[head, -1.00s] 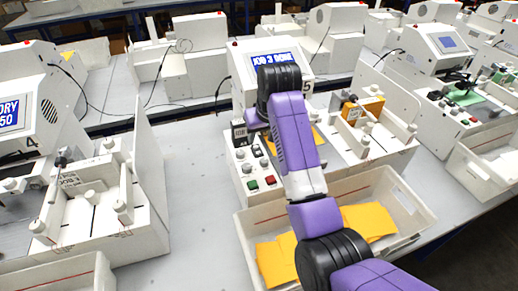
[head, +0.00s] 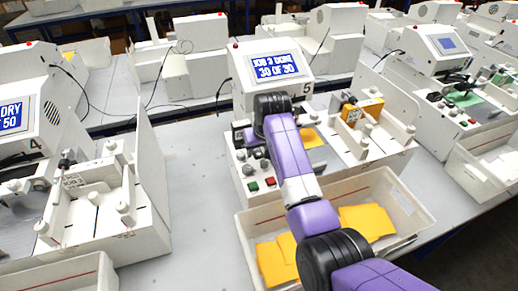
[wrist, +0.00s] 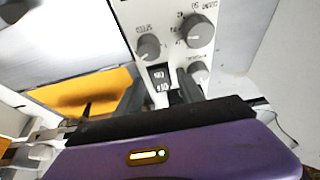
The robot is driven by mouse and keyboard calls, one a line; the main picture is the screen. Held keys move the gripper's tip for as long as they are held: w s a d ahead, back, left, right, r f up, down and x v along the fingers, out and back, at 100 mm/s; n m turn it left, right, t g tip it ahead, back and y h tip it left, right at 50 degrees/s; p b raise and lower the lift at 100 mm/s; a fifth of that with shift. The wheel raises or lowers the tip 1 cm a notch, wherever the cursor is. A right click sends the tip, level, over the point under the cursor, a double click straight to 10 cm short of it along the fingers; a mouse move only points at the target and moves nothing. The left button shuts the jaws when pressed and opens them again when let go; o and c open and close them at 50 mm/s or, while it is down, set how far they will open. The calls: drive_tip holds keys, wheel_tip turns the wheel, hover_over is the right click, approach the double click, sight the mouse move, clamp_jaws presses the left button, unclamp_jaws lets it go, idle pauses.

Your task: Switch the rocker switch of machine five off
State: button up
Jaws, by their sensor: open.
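Machine five (head: 300,88) stands in the middle of the head view, with a "5" on its housing. Its screen (head: 275,68) reads "JOB 3 DONE 30 OF 30". In the wrist view, the black rocker switch (wrist: 159,73) with white marks sits on the white control panel among grey knobs. My gripper (wrist: 160,88) is open, its two dark fingers on either side of the switch's lower end in the picture. I cannot tell whether they touch the panel. In the head view, my arm covers much of the panel and hides the fingertips.
Green (head: 253,186) and red (head: 270,182) buttons are on the panel's front. A white bin (head: 411,203) with yellow envelopes stands in front. Machine four (head: 30,112) is at left, with clear table between.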

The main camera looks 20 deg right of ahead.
clamp_jaws()
drive_tip(key=shift+w+g+b, duration=0.35)
drive_tip(key=shift+g+b, duration=0.15)
drive_tip(key=shift+g, duration=0.4)
drive_tip(key=shift+w+g+b, duration=0.15)
drive_tip(key=shift+g+b, duration=0.45)
drive_tip(key=shift+b, duration=0.6)
drive_tip(key=shift+r+g+b, duration=0.15)
drive_tip(key=shift+g+b, duration=0.15)
drive_tip(key=shift+b, duration=0.2)
